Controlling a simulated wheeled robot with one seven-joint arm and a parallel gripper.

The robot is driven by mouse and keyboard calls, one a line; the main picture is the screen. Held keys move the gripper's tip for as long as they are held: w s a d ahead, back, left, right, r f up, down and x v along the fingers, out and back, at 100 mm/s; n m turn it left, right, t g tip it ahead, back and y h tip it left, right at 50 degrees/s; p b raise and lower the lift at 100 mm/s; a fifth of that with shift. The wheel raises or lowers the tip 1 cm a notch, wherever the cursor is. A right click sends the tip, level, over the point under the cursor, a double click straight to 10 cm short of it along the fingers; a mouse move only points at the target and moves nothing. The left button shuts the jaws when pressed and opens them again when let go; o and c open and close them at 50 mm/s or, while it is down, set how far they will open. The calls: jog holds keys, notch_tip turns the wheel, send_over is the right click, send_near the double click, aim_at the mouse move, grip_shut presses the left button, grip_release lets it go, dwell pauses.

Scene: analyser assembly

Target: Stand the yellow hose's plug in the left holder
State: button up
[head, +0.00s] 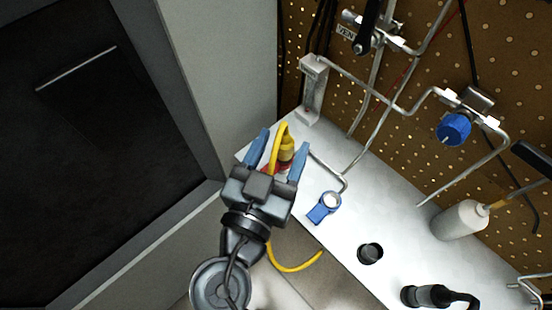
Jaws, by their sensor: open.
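A dark round holder (370,253) stands empty on the white bench. To its lower right a black plug (427,296) with a black cable lies or stands on the bench.
A blue fitting (325,207) on a bent metal pipe is right of my gripper. The white bench (338,240) runs along a perforated brown panel (400,130) with pipes and a blue knob (453,129). A white bottle (460,221) stands at right. A grey wall rises at left.

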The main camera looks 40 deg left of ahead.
aim_at(283, 144)
jog(key=shift+p+x, duration=0.4)
jog(key=shift+x, duration=1.75)
jog(key=c, duration=1.1)
jog(key=shift+r, duration=0.15)
jog(key=shift+r+p, duration=1.1)
jog(key=shift+r, duration=1)
jog(key=shift+d, duration=0.1)
